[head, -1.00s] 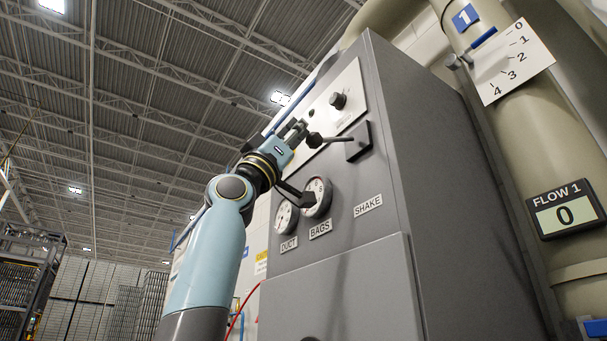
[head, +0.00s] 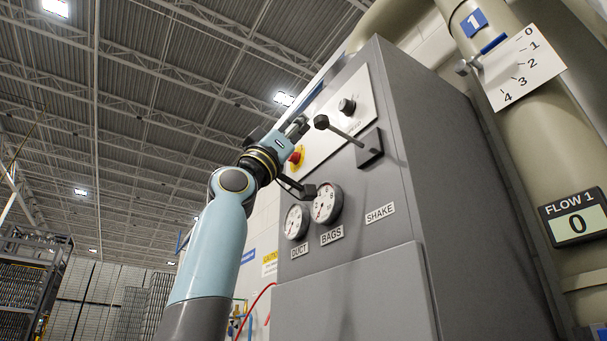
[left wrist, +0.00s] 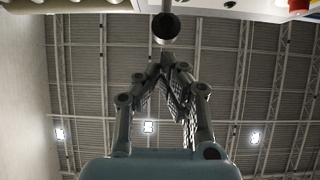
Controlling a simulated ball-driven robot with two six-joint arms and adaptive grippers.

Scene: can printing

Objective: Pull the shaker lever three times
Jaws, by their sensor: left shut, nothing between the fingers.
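The shaker lever (head: 346,136) is a grey rod with a black knob, standing out from a dark plate on the cabinet above the SHAKE label (head: 380,213). It slants up to the left toward its knob. My left gripper (head: 302,124) is shut and empty, just left of the knob in the head view, with a small gap seeming to show. In the left wrist view, the fingertips of my left gripper (left wrist: 169,60) meet just below the lever's round knob end (left wrist: 166,28); contact cannot be told. My right gripper is not in view.
The grey cabinet (head: 440,150) carries a black dial (head: 347,105), a red button (head: 296,157) and the DUCT (head: 296,221) and BAGS (head: 327,204) gauges. A thick pipe (head: 550,130) on the right holds a scale plate and a FLOW 1 display reading 0.

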